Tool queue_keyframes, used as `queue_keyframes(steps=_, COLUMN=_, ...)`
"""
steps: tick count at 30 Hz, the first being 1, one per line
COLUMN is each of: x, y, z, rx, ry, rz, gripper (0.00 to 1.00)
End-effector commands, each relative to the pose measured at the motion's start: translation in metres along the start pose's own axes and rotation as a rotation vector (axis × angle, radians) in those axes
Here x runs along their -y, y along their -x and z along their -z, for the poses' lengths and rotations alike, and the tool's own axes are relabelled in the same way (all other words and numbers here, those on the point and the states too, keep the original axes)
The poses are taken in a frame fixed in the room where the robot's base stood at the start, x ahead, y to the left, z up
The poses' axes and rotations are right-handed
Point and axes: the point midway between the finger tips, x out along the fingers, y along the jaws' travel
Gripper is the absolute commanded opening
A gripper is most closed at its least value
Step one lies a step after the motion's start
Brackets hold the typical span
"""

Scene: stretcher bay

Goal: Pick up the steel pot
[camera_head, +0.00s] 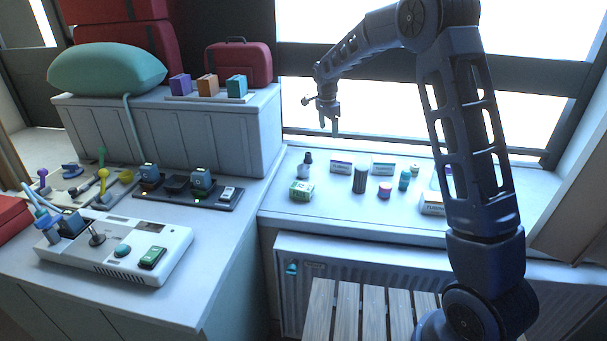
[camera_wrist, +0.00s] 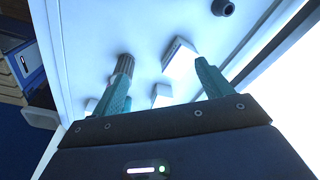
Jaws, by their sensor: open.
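No plain steel pot is clear to me. A dark grey upright ribbed cylinder (camera_head: 359,179), perhaps the steel pot, stands on the white window ledge among small goods. A grey ribbed cylinder also shows in the wrist view (camera_wrist: 125,64), just beyond the left fingertip and partly hidden by it; it looks like the same thing. My gripper (camera_head: 329,129) hangs above the ledge, up and to the left of the cylinder in the head view. Its two teal fingers are apart in the wrist view (camera_wrist: 163,80), with nothing held between them.
Near the cylinder stand a dark bottle (camera_head: 307,160), a green box (camera_head: 301,191), a pink-and-blue jar (camera_head: 384,190), a teal bottle (camera_head: 404,180) and white boxes (camera_head: 383,168). A counter (camera_head: 225,245) with devices lies left. A slatted bench (camera_head: 340,315) is below.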

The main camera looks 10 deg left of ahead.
Motion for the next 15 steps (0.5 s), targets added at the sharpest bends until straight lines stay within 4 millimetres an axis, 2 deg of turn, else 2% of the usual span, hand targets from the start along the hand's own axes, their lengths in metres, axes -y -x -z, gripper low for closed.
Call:
queue_keyframes(steps=3, x=0.028, y=-0.032, z=-0.032, rx=-0.013, ry=-0.048, rz=-0.022, gripper=0.78)
queue_keyframes(steps=9, x=0.061, y=-0.074, z=-0.075, rx=-0.036, ry=-0.124, rz=-0.043, gripper=0.78)
queue_keyframes(steps=15, x=0.073, y=-0.094, z=-0.095, rx=-0.048, ry=-0.161, rz=-0.051, gripper=0.78)
